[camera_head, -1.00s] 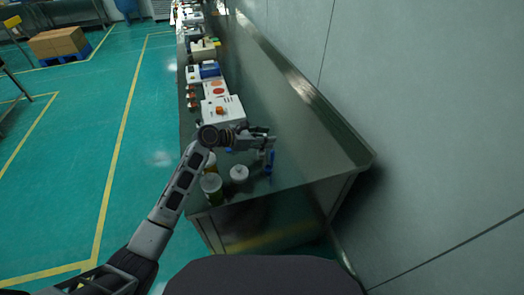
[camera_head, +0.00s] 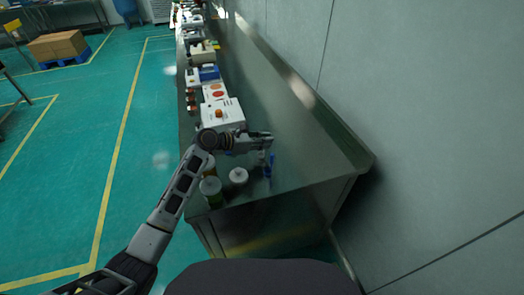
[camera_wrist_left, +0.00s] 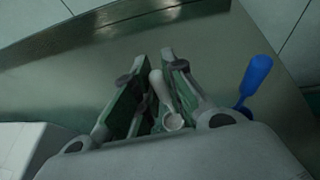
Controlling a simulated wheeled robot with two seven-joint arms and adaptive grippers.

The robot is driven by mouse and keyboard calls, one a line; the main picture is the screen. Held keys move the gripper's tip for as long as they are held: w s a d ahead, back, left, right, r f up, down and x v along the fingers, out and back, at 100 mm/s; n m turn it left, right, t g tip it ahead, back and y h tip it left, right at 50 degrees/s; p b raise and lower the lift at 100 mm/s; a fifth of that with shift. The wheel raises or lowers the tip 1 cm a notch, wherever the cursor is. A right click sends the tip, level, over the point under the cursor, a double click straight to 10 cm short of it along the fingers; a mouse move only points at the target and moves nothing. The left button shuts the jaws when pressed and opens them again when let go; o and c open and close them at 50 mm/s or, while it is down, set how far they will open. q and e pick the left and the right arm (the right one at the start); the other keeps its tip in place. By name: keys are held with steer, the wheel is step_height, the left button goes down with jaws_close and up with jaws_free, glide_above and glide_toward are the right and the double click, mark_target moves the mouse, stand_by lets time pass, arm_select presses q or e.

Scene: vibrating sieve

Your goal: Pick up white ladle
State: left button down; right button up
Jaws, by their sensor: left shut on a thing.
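The white ladle (camera_wrist_left: 159,88) is between the fingers of my left gripper (camera_wrist_left: 154,60) in the left wrist view. Its pale handle rises between the two fingers, and its small round bowl lies lower, close to the gripper base. The left gripper is shut on it. In the head view my left gripper (camera_head: 268,142) is over the near end of the metal bench, and only a small pale bit of the ladle (camera_head: 262,156) shows below it. A blue ladle (camera_wrist_left: 255,78) stands apart, to the right of the gripper. My right gripper is in no view.
A white-lidded jar (camera_head: 211,191) and a small white container (camera_head: 238,176) stand near the bench's front end. A white machine (camera_head: 222,113) and several other devices line the bench's left side. The metal bench (camera_head: 310,150) is clear on the right, up to its raised edge and the wall.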

arm_select(q)
steer(key=shift+r, duration=0.15)
step_height(320, 180, up, 8)
steer(key=shift+r, duration=0.9)
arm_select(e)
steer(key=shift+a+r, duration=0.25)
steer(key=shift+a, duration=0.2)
arm_select(q)
steer(key=shift+p, duration=0.3)
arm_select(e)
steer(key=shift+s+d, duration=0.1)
